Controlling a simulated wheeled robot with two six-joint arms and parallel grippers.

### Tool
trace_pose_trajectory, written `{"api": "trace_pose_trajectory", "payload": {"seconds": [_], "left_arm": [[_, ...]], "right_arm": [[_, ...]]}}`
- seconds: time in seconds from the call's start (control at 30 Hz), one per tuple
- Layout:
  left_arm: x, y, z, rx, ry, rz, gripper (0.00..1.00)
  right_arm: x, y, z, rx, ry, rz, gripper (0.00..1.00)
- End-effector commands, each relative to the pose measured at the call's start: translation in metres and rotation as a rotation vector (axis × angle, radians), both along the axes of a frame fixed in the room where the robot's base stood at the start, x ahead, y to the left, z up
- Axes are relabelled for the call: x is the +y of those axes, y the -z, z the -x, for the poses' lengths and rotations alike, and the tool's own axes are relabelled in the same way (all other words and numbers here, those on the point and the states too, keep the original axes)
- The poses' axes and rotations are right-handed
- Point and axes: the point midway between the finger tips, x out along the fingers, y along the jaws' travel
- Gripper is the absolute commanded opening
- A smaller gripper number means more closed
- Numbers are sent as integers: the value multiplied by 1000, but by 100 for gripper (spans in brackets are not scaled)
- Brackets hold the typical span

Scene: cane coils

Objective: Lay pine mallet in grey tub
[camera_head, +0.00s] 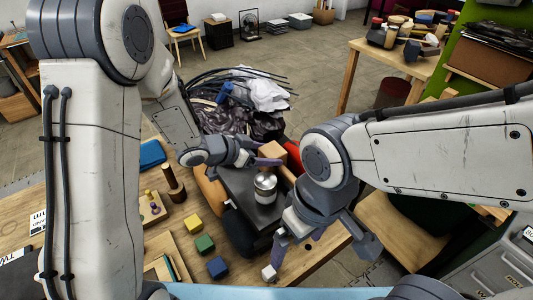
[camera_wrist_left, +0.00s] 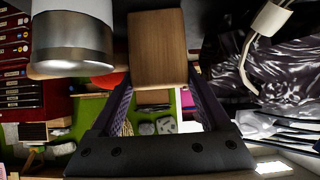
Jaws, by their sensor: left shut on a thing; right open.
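My left gripper (camera_head: 262,157) is shut on a pale wooden block-like piece, which I take to be the pine mallet (camera_head: 272,150). In the left wrist view the brown wood (camera_wrist_left: 157,48) sits between the fingertips of the left gripper (camera_wrist_left: 160,92); its handle is not clearly visible. A dark grey flat-topped object (camera_head: 236,185) lies below the left gripper; I cannot tell whether it is the grey tub. My right gripper (camera_head: 322,243) is open and empty above the front right of the table.
A silver can (camera_head: 265,187) stands beside the held wood and shows large in the left wrist view (camera_wrist_left: 72,42). Black bags (camera_head: 228,118) lie behind.

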Motion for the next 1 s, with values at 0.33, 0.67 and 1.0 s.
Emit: {"api": "trace_pose_trajectory", "payload": {"seconds": [0.33,0.67,1.0], "left_arm": [[0,3,0,1,1,0,92],[4,-4,2,0,-1,0,92],[51,-44,35,-4,-5,0,92]], "right_arm": [[0,2,0,0,0,0,100],[0,0,0,0,0,0,100],[0,-2,0,0,0,0,100]]}}
